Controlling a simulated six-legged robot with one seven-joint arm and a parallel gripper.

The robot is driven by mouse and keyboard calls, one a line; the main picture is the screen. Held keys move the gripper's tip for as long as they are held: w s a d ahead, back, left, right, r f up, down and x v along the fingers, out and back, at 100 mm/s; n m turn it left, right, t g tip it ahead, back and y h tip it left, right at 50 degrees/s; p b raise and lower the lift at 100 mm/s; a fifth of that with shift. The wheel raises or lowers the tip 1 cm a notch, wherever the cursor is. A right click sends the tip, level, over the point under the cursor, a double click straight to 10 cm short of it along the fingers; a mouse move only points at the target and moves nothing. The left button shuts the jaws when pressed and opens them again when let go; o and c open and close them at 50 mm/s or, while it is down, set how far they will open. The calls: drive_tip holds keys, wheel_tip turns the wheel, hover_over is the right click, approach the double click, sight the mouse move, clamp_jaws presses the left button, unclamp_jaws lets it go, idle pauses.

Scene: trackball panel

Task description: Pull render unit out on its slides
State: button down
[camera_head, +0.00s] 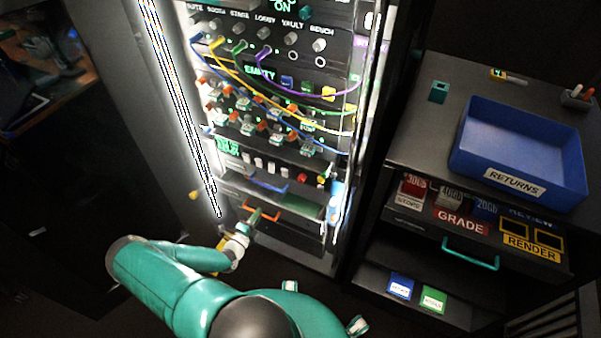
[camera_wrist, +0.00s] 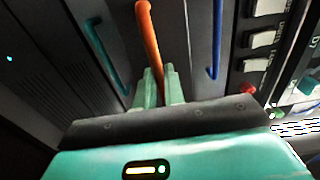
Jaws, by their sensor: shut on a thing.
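A dark rack unit with an orange handle (camera_head: 262,210) sits low in the lit rack. Its name is not readable, so I cannot tell from a label that it is the render unit. My gripper (camera_head: 253,217) is at the left part of this handle. In the wrist view, the orange handle (camera_wrist: 149,35) runs down between the two pale green fingers of my gripper (camera_wrist: 159,85), which are shut on it. The handle's gripped part is hidden by the fingers. I cannot tell how far the unit stands out from the rack.
A blue handle (camera_wrist: 217,40) and a teal handle (camera_wrist: 104,55) flank the orange one in the wrist view. Patch cables (camera_head: 285,95) hang across the rack above. A cart with a blue returns tray (camera_head: 520,150) stands right. Dark floor lies in front of the rack.

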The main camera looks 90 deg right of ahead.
drive_tip(key=v, duration=0.7)
idle(1.1)
drive_tip(key=shift+w, duration=0.1)
drive_tip(key=v, duration=0.7)
idle(0.9)
drive_tip(key=shift+w+a, duration=0.1)
drive_tip(key=v, duration=0.6)
drive_tip(key=shift+w+a, duration=0.2)
drive_tip(key=shift+a, duration=0.15)
idle(0.6)
drive_tip(key=v, duration=0.6)
drive_tip(key=c, duration=1.5)
unclamp_jaws()
